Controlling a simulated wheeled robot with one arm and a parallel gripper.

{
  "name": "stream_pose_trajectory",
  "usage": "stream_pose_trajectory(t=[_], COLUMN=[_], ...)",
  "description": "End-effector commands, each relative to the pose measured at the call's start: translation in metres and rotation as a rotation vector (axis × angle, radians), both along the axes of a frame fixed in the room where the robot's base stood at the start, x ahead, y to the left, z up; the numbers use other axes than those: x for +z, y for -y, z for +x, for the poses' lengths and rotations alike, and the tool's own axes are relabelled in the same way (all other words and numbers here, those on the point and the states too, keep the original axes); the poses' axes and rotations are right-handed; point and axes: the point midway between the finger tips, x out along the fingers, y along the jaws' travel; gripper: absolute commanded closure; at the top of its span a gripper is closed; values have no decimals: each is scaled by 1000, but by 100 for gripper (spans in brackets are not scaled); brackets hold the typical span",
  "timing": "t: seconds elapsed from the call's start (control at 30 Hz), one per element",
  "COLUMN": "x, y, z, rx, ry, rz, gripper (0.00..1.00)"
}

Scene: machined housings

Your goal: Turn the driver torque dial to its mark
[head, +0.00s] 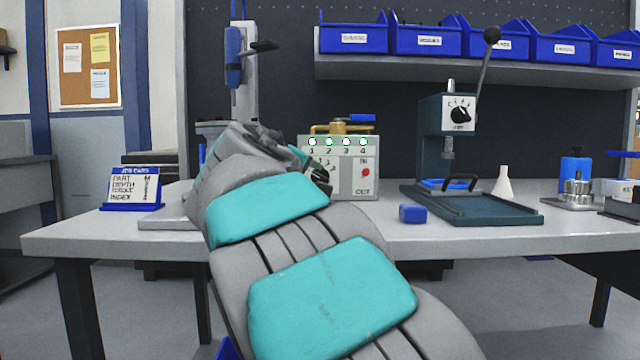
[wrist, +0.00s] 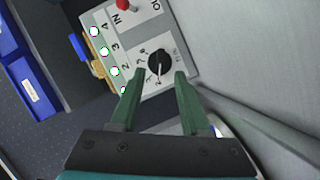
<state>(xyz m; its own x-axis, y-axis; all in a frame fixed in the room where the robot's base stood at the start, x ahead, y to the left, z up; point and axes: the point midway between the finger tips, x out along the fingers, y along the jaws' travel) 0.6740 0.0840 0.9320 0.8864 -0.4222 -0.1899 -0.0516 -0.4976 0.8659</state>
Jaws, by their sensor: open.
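In the wrist view a round black dial (wrist: 157,64) sits on the face of a pale control box (wrist: 125,40), with small marks around it. A light line on its knob points down in the picture, but the marks are too small to read. My gripper (wrist: 157,90) is open, its two green fingers on either side of the dial's line, just short of it and apparently apart from it. In the head view the box (head: 345,185) stands at the back of the bench; my arm hides the dial and most of my gripper. A blue driver (head: 233,58) hangs on a stand at left.
A press (head: 432,130) with its own black dial and a lever stands to the right, with a blue block (head: 412,213) nearby. A job card (head: 131,188) stands at left. Blue bins (head: 428,40) line the shelf above. The bench (head: 370,236) front is mostly clear.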

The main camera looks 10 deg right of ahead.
Motion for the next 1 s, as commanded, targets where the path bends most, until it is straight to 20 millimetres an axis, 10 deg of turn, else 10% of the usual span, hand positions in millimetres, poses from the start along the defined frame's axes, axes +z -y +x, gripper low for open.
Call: stream_pose_trajectory(t=[0.3,0.77,1.0], x=[-10,-11,-11], y=[19,24,24], z=[41,51,51], rx=[1,0,0], ry=[-3,0,-2], rz=[1,-1,0], gripper=[54,54,81])
